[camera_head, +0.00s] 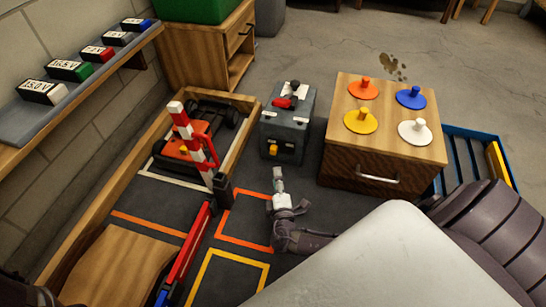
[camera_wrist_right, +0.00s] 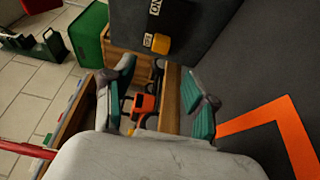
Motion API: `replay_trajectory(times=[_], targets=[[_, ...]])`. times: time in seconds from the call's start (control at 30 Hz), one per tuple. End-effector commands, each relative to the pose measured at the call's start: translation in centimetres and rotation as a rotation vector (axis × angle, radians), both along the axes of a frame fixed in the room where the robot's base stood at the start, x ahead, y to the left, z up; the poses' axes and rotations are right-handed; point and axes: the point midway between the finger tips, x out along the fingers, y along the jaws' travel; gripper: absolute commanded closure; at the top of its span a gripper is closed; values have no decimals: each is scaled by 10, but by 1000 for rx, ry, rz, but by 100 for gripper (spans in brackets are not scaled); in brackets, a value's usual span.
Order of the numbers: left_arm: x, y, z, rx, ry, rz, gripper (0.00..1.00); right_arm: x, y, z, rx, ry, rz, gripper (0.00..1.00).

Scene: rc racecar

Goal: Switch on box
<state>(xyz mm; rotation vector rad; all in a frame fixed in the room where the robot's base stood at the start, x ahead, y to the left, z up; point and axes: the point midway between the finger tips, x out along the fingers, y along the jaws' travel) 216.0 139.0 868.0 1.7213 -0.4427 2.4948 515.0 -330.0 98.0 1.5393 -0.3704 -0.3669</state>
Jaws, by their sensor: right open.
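The dark grey box (camera_head: 288,125) stands on the dark floor mat, left of the wooden cabinet. A yellow switch (camera_head: 273,149) is low on its front face. In the right wrist view the box (camera_wrist_right: 190,25) fills the top, and its yellow switch (camera_wrist_right: 161,44) sits beside the lower label, with an "ON" label above. A red handle-like part (camera_head: 284,102) is on the box top. My right gripper (camera_head: 279,178) is open and empty, in front of the box and apart from the switch. Its spread fingers (camera_wrist_right: 165,92) show in the wrist view. My left gripper is not visible.
A wooden cabinet (camera_head: 370,165) with coloured knobbed discs is right of the box. A red-white striped barrier (camera_head: 193,140) and an orange car (camera_head: 180,148) are to the left. Labelled blocks stand on a shelf (camera_head: 75,90) at the left wall. Orange and yellow outlines mark the mat.

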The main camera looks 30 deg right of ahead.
Motion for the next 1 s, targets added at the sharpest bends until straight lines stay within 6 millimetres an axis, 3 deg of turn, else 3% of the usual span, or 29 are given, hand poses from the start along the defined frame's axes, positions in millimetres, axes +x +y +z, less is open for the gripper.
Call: replay_trajectory(times=[0.3,0.5,0.93,1.0], targets=[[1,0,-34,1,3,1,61,62,-32,-4,-2,-1,-2,44],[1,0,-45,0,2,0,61,87,-45,-3,-1,0,-2,44],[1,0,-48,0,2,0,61,97,-50,-1,0,2,-2,44],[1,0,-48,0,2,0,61,97,-50,-1,0,2,-2,52]])
